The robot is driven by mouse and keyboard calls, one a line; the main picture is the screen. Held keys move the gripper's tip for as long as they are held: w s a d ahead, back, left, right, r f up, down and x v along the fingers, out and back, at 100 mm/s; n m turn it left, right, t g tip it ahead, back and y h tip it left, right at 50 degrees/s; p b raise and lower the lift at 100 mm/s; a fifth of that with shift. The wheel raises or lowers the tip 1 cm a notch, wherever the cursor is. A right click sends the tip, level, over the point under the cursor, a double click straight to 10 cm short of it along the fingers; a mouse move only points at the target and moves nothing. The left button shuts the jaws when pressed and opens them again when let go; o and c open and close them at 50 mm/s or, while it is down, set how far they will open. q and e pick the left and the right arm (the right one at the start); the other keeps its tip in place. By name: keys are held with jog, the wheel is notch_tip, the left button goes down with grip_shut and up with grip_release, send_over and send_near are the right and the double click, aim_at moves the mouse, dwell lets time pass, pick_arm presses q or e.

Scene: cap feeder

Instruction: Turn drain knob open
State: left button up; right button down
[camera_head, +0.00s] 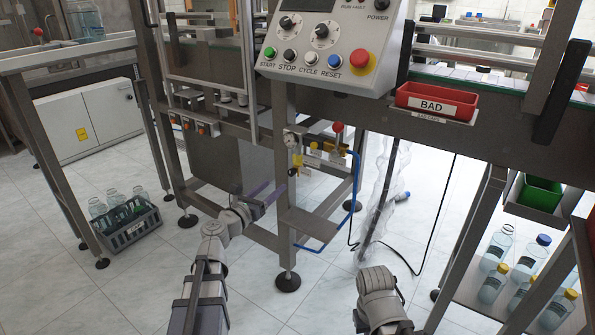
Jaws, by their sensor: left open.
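The air-service unit on the frame leg carries a round gauge (290,138), a red ball-topped lever (337,127) and small yellow fittings (313,160). A small yellow part (297,160) sits just below the gauge. I cannot tell for sure which of these is the drain knob. My left gripper (268,194) is open and empty, below and left of the yellow part. Its dark purplish fingers point up and right towards the frame leg, apart from the fittings. My right arm shows at the bottom right of centre, but its fingertips are not visible.
A control panel (330,45) with buttons and a red BAD bin (436,101) are above. A blue hose (355,190) loops beside a small metal shelf (309,223). A clear hanging bag (385,190) and black cable are to the right. Bottles stand at lower right.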

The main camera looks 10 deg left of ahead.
aim_at(290, 173)
pick_arm(q)
jog(key=shift+d+x, duration=0.1)
jog(key=shift+x, duration=1.9)
jog(key=shift+d+x, duration=0.15)
jog(key=shift+x, duration=1.9)
jog(key=shift+s, duration=0.15)
grip_shut()
